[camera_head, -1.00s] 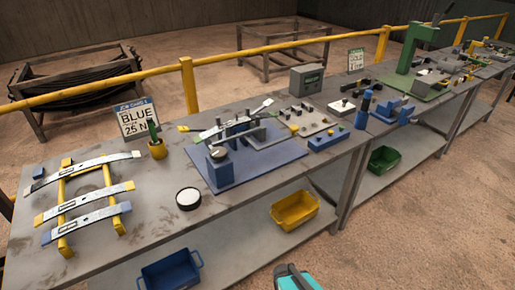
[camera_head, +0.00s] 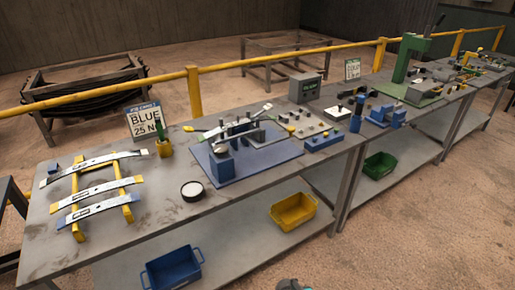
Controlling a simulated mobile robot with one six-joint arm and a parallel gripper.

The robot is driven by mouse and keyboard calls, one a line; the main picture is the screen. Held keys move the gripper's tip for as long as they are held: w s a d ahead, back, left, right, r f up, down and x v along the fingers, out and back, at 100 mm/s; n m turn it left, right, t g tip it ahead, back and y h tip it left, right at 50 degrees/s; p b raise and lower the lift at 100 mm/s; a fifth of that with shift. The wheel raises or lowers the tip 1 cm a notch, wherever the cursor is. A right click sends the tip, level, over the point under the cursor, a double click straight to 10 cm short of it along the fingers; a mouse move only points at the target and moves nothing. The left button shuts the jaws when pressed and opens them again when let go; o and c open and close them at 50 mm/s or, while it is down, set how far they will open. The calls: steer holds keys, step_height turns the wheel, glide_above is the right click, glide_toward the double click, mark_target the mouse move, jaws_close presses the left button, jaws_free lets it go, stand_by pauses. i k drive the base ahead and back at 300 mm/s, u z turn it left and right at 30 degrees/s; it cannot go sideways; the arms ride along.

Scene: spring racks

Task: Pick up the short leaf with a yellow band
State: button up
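A yellow rack (camera_head: 127,214) at the left end of the near bench holds three curved grey leaves lying across it. My gripper is not clearly visible; only a small teal piece, likely mine, shows at the bottom edge.
A round white-topped dish (camera_head: 192,190) sits in front of the blue plate (camera_head: 270,160). Blue (camera_head: 172,270) and yellow (camera_head: 293,211) bins are on the lower shelf.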

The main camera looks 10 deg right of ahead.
mark_target(55, 208)
steer(key=u, duration=0.15)
steer(key=i, duration=0.9)
steer(key=u, duration=0.4)
steer(key=k, duration=0.65)
steer(key=u, duration=0.15)
